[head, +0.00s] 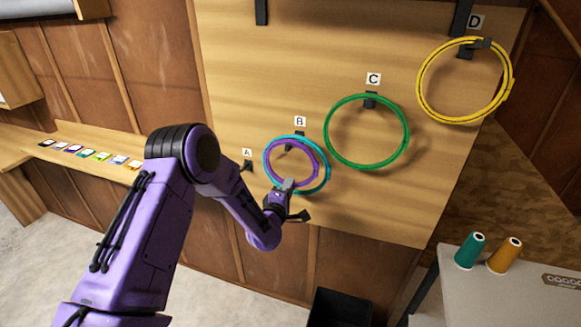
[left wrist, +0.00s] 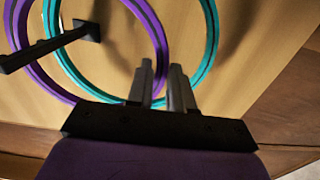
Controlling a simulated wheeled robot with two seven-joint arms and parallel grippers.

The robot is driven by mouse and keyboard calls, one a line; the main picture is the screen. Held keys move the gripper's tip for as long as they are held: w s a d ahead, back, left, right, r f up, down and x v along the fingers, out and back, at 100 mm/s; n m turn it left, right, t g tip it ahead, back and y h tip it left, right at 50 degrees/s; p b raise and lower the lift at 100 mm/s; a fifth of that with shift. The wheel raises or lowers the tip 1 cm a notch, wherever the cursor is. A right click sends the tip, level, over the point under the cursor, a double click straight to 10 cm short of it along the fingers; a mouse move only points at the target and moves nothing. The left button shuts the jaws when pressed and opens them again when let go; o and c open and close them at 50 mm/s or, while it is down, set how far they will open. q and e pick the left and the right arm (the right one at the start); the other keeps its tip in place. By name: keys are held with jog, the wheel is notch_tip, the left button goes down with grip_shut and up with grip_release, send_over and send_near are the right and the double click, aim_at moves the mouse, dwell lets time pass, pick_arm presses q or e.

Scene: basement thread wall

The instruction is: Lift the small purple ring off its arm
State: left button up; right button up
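The small purple ring (head: 267,170) hangs on arm B (head: 289,147), in front of a larger teal ring (head: 329,168). In the left wrist view the purple ring (left wrist: 150,22) crosses arm B (left wrist: 28,54) nearer its tip, and the teal ring (left wrist: 212,45) crosses nearer the board. My left gripper (head: 288,184) is at the lower part of the rings. Its two fingers (left wrist: 161,88) stand close on either side of the purple ring's rim, which runs between them. The teal ring passes behind the fingers. The gripper body hides the ring's lowest part. My right gripper is not in view.
Arm A (head: 247,166) is bare. A green ring (head: 408,135) hangs on arm C and a yellow ring (head: 511,82) on arm D. Teal (head: 470,250) and orange (head: 505,255) spools stand on a table at right. A black bin (head: 338,308) is below the board.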

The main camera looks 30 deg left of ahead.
pick_arm(q)
grip_shut()
jog(key=shift+r+p, duration=0.55)
jog(key=shift+r, duration=0.25)
jog(key=shift+s, duration=0.15)
jog(key=r+p+v, duration=0.1)
jog(key=p+v, duration=0.1)
jog(key=v, duration=0.8)
jog(key=shift+r, duration=0.35)
